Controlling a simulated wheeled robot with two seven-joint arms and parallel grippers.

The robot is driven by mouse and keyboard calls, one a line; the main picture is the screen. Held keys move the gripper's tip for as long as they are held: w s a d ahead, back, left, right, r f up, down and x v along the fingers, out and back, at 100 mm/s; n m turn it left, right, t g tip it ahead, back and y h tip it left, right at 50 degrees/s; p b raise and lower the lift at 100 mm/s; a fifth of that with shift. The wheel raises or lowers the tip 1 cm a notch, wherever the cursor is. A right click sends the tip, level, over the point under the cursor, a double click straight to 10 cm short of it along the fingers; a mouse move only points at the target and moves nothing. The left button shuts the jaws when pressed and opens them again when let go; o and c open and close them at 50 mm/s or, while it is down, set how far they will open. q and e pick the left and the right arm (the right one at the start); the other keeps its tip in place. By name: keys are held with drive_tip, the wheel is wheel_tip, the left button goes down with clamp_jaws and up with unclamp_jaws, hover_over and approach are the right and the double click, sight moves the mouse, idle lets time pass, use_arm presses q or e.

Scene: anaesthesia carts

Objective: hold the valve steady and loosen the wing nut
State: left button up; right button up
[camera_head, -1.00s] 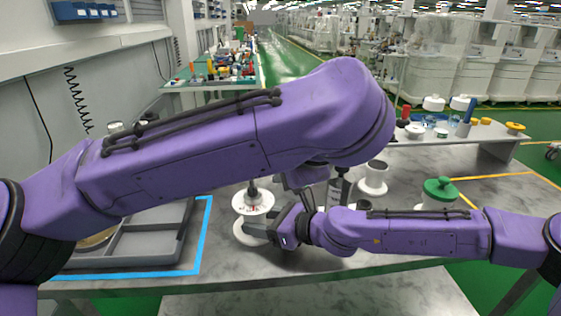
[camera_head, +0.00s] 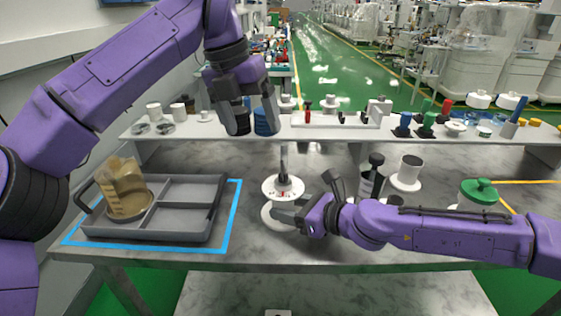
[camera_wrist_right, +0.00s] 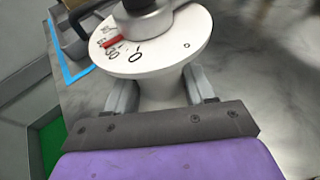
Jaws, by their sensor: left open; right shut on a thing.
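The white valve (camera_head: 283,187) stands upright on the bench, with a round white dial on top. The dial also shows in the right wrist view (camera_wrist_right: 165,50), with a red mark, numbers and a grey knob (camera_wrist_right: 143,18) at its centre. A dark stem rises above the dial; I cannot make out a wing nut for certain. My right gripper (camera_head: 287,212) is shut on the valve's neck below the dial, one finger on each side in the right wrist view (camera_wrist_right: 162,92). My left gripper (camera_head: 253,122) is open, raised behind and above the valve, apart from it.
A grey compartment tray (camera_head: 180,222) with a tan translucent container (camera_head: 124,190) lies left, inside a blue outline. A white flanged cylinder (camera_head: 406,174) and a green-lidded jar (camera_head: 478,192) stand right. A raised shelf (camera_head: 340,133) with several small parts runs behind.

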sight(283, 167)
use_arm(q)
drive_tip(key=d+f+m, duration=0.1)
drive_tip(key=f+m, duration=0.2)
drive_tip(key=m, duration=0.1)
drive_tip(key=d+f+m+h, duration=0.1)
drive_tip(key=d+f+m, duration=0.1)
drive_tip(key=f+m, duration=0.1)
drive_tip(key=d+f+m, duration=0.2)
drive_tip(key=f+m, duration=0.2)
drive_tip(key=m, duration=0.2)
drive_tip(key=shift+w+d+g+h, duration=0.25)
drive_tip(key=shift+w+g+h, duration=0.05)
drive_tip(key=shift+w+h, duration=0.1)
drive_tip(key=shift+r, duration=0.1)
drive_tip(key=c, duration=1.1)
